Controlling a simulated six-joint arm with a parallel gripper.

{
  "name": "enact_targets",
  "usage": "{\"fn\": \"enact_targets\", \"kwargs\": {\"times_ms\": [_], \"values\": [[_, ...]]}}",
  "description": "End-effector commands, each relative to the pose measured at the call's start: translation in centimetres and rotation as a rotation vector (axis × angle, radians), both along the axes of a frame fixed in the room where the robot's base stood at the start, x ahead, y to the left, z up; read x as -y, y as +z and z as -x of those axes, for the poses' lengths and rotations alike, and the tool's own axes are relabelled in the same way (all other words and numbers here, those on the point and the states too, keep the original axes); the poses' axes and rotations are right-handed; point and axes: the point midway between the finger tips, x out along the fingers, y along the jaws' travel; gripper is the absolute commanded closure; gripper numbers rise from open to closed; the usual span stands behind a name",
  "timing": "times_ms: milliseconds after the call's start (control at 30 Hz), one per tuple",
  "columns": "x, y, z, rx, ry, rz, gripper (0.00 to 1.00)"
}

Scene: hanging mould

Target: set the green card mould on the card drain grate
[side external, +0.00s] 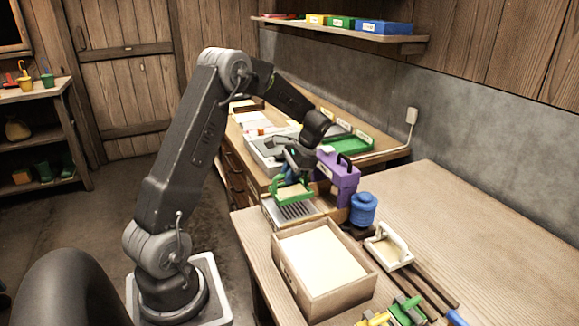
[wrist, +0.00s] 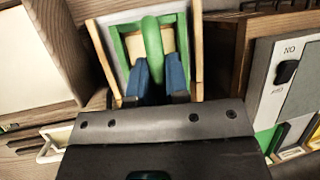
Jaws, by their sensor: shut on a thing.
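The green card mould (side external: 291,190) is a green frame with a cream panel and an arched green handle. My gripper (side external: 290,172) is shut on that handle from above. In the wrist view, the blue finger pads of my gripper (wrist: 157,78) sit on both sides of the handle of the mould (wrist: 152,42). The card drain grate (side external: 290,212), with grey slats, lies under the mould, and its front slats show. The mould hides the rear of the grate. I cannot tell whether the mould touches the grate or hangs slightly above it.
A purple case (side external: 338,177) and a blue container (side external: 363,209) stand right of the grate. A wooden box (side external: 287,272) with a pale surface inside is in front. A white-framed mould (side external: 388,247) lies further right. The bench at far right is clear.

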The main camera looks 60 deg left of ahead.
Motion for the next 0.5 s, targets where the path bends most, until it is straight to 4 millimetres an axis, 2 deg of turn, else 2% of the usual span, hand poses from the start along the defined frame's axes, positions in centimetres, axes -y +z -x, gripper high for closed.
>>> {"fn": "enact_targets", "kwargs": {"times_ms": [300, 500], "values": [[0.0, -2.8, 0.1, -0.003, 0.0, 0.001, 1.0], [0.0, -3.8, 0.0, -0.002, 0.0, 0.001, 1.0]]}}
